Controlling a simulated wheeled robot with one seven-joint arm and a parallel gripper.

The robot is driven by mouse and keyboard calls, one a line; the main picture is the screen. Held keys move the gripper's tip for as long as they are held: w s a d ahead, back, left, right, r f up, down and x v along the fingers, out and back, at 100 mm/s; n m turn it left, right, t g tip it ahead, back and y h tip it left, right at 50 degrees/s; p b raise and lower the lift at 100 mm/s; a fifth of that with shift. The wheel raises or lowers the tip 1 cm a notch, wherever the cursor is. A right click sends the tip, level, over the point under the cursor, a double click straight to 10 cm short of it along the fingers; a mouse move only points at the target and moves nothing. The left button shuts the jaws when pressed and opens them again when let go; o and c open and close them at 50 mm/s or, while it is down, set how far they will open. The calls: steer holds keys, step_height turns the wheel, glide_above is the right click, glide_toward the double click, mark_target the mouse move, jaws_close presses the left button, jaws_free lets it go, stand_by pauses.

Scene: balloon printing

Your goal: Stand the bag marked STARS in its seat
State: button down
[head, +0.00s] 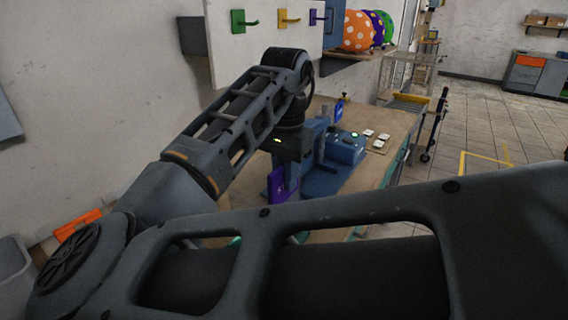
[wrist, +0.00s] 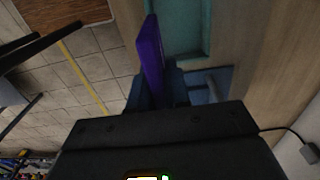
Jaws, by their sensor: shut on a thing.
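My gripper (head: 290,168) hangs down over the wooden bench beside the blue machine (head: 345,150). It is shut on a flat purple thing (head: 277,184), which stands roughly upright below the wrist. In the wrist view the purple thing (wrist: 150,55) shows edge-on between my dark blue fingers (wrist: 157,88). I cannot read the marking on it, so I cannot tell whether it is the STARS bag. A teal tray-like shape (wrist: 205,55) lies beyond the fingers. I cannot make out the bag's seat; my arm hides much of the near bench.
The wooden bench (head: 393,119) carries small white cards (head: 383,136) right of the machine. Polka-dot balloons (head: 358,32) sit on a shelf behind. Coloured hooks (head: 283,19) are on the wall panel. The tiled floor (head: 482,128) at right has open room.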

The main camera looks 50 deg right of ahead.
steer(key=shift+s+f, duration=0.1)
steer(key=shift+f, duration=0.05)
step_height(320, 180, down, 9)
steer(key=b, duration=0.9)
steer(key=shift+f, duration=0.7)
steer(key=c, duration=1)
jaws_free()
steer(key=shift+r, duration=0.1)
steer(key=s+r+p, duration=0.1)
steer(key=r+p, duration=0.1)
steer(key=s+r+p, duration=0.1)
steer(key=r+p, duration=0.1)
steer(key=s+r+p, duration=0.1)
steer(key=r+p, duration=0.1)
steer(key=p, duration=0.1)
steer(key=shift+r, duration=0.4)
